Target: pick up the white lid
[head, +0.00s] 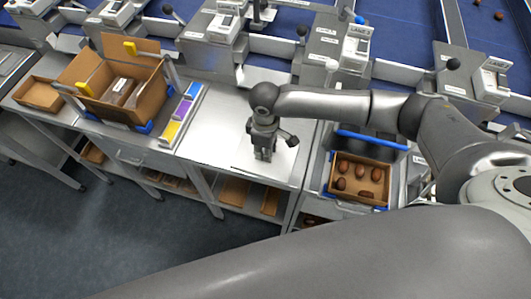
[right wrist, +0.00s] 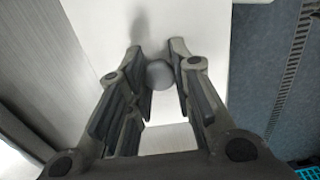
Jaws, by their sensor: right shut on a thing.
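My right gripper (head: 263,150) points down over the middle metal bench. In the right wrist view, the right gripper (right wrist: 160,78) has its fingertips closed on both sides of a small round grey knob. A flat white panel, which looks like the white lid (right wrist: 200,35), lies behind the knob. My left gripper is not in view.
The bench (head: 212,110) is mostly clear around the gripper. A cardboard box (head: 150,105) with packets stands to the left, beside coloured trays (head: 172,132). To the right a tray (head: 348,197) holds several dates. Weighing stations line the back; floor (head: 100,230) lies in front.

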